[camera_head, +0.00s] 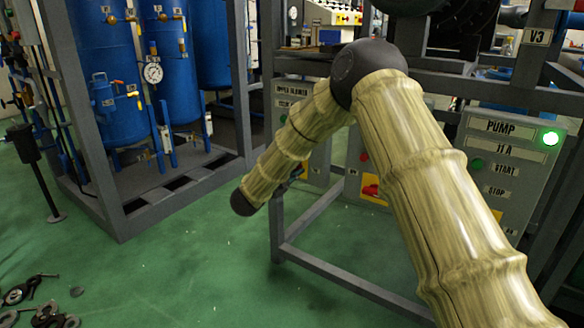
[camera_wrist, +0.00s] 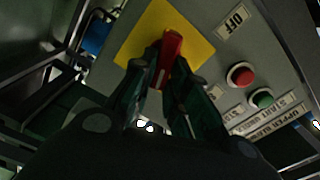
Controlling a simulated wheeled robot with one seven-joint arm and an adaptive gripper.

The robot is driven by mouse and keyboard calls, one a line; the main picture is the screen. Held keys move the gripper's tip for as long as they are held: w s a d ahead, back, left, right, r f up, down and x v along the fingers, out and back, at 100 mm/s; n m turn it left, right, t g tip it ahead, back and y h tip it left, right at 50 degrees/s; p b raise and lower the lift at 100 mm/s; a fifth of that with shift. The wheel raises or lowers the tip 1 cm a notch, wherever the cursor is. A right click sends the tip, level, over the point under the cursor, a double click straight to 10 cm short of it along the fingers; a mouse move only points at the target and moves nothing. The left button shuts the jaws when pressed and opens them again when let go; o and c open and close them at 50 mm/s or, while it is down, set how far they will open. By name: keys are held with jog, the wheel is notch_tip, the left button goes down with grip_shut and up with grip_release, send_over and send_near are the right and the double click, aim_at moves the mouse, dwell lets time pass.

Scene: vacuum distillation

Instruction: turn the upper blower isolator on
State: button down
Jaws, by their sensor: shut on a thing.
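The upper blower isolator is a red handle (camera_wrist: 171,46) on a yellow plate (camera_wrist: 140,33), in the wrist view. My gripper (camera_wrist: 165,72) is shut on the red handle, one dark green finger on each side of it. An OFF label (camera_wrist: 236,20) sits on the grey panel to the right of the plate. In the head view, the upper blower panel (camera_head: 287,103) is partly behind my arm. My gripper and the handle are mostly hidden there by the arm, so the handle's angle is not clear.
A red button (camera_wrist: 241,75) and a green button (camera_wrist: 263,99) are on the same panel. To the right is the pump panel (camera_head: 515,160) with a lit green lamp (camera_head: 550,138). Another red-and-yellow isolator (camera_head: 372,190) is beside my arm.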

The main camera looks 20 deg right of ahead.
jog(key=shift+s+f+m, duration=0.1)
jog(key=shift+f+m, duration=0.1)
jog(key=shift+m, duration=0.9)
jog(key=shift+f+m, duration=0.2)
jog(key=shift+m, duration=0.9)
jog(key=c, duration=1.4)
grip_release()
jog(key=v, duration=1.2)
